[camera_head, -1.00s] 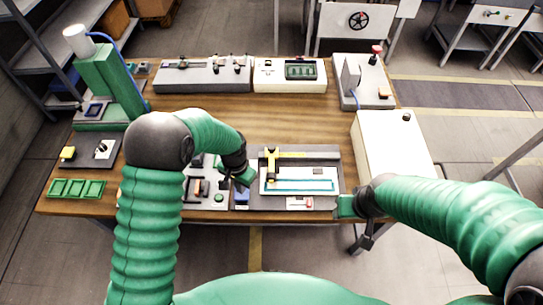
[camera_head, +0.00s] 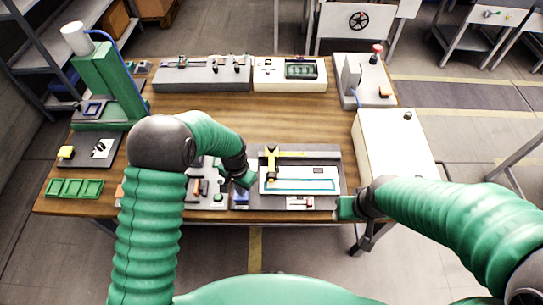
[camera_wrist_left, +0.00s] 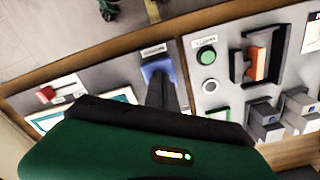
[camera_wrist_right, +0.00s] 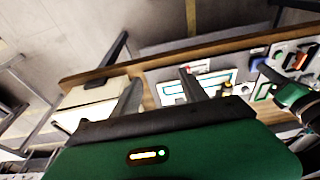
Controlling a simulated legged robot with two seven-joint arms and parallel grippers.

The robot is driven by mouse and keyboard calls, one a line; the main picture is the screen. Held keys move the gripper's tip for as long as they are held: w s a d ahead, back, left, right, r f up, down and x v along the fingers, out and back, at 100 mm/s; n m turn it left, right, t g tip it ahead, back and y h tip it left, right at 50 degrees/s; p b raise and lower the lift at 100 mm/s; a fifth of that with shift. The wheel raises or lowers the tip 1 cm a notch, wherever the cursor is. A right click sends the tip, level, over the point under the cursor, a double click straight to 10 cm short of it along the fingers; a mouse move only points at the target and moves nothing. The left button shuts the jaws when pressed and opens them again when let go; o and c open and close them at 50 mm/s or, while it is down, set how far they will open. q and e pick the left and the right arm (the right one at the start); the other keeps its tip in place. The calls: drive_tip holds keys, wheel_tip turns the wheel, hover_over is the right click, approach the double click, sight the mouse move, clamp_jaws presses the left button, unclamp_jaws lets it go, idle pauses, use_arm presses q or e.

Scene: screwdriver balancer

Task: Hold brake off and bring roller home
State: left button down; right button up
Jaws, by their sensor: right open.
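The grey roller fixture (camera_head: 330,207) is at the table's front edge, with a white, blue-edged plate (camera_head: 318,173). A yellow and black carriage (camera_head: 271,165) stands over the plate's left side; I take it for the roller. A blue pad (camera_wrist_left: 158,70), which I take for the brake, is at the fixture's front corner nearest the neighbouring station. My left gripper (camera_head: 249,181) is beside the carriage; its fingers (camera_wrist_left: 163,92) look shut together and reach to the pad. I cannot tell whether they press it. My right gripper (camera_wrist_right: 160,88) is open and empty, at the fixture's right side.
A grey station with a green button (camera_wrist_left: 208,56) and an orange part (camera_wrist_left: 259,63) adjoins the fixture. A white box (camera_head: 393,145) stands at the right. Grey and cream units (camera_head: 203,80) line the back. The wood between is clear.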

drive_tip(key=n+y, duration=0.3)
drive_tip(key=n, duration=0.6)
approach(272, 145)
drive_tip(key=shift+t, duration=0.3)
drive_tip(key=x, duration=0.8)
drive_tip(key=shift+s+a+f, duration=0.1)
drive_tip(key=shift+s+f, duration=0.2)
drive_tip(key=shift+f, duration=0.1)
clamp_jaws()
drive_tip(key=shift+w, duration=0.1)
